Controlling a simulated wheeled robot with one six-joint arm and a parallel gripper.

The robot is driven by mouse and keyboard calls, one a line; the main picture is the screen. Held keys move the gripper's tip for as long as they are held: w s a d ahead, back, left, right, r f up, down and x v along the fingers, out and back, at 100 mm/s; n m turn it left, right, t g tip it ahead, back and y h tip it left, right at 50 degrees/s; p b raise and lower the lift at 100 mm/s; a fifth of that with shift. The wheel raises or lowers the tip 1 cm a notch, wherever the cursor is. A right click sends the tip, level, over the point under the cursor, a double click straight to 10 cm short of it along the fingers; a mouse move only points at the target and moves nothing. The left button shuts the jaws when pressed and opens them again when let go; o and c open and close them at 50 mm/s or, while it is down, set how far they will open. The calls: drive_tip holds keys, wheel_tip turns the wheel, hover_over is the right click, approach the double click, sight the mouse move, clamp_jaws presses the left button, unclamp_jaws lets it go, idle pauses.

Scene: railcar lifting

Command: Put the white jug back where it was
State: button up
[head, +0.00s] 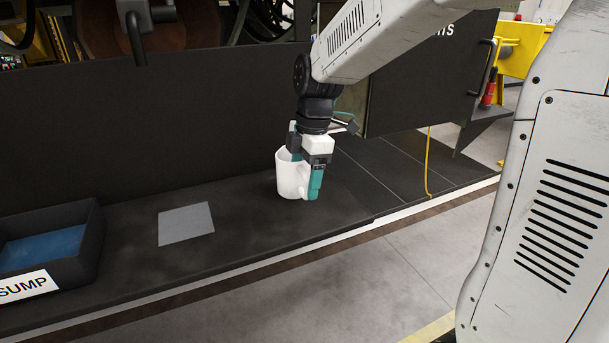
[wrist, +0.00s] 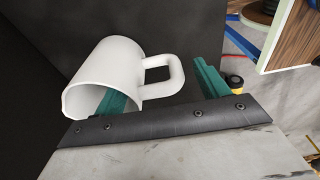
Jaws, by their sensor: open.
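The white jug (head: 290,177) stands upright on the dark bench top (head: 250,233), right of the grey square. In the wrist view the jug (wrist: 110,68) shows its open rim and its handle (wrist: 166,75). My gripper (head: 305,168) is down at the jug with its teal fingers apart. In the wrist view one finger of my gripper (wrist: 160,85) reaches into the jug's mouth, and the other is outside, beyond the handle. The tip of the inner finger is hidden by the jug's wall. I cannot tell whether either finger touches the jug.
A flat grey square (head: 186,224) lies on the bench left of the jug. A black tray with a blue inside (head: 90,215), labelled SUMP, stands at the far left. A dark wall (head: 170,130) rises behind. A yellow cable (head: 428,165) hangs to the right.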

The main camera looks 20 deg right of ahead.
wheel_tip(320, 180, up, 11)
drive_tip(key=d, duration=0.2)
drive_tip(key=s+f+m, duration=0.3)
drive_tip(key=s+m, duration=0.6)
drive_tip(key=s, duration=0.3)
drive_tip(key=s+f+m+t+h, duration=0.1)
drive_tip(key=s+f+m, duration=0.3)
drive_tip(key=s+m, duration=0.4)
drive_tip(key=shift+s+m+h, duration=0.3)
drive_tip(key=shift+s+m, duration=0.1)
drive_tip(key=shift+s, duration=2.05)
drive_tip(key=shift+d, duration=0.1)
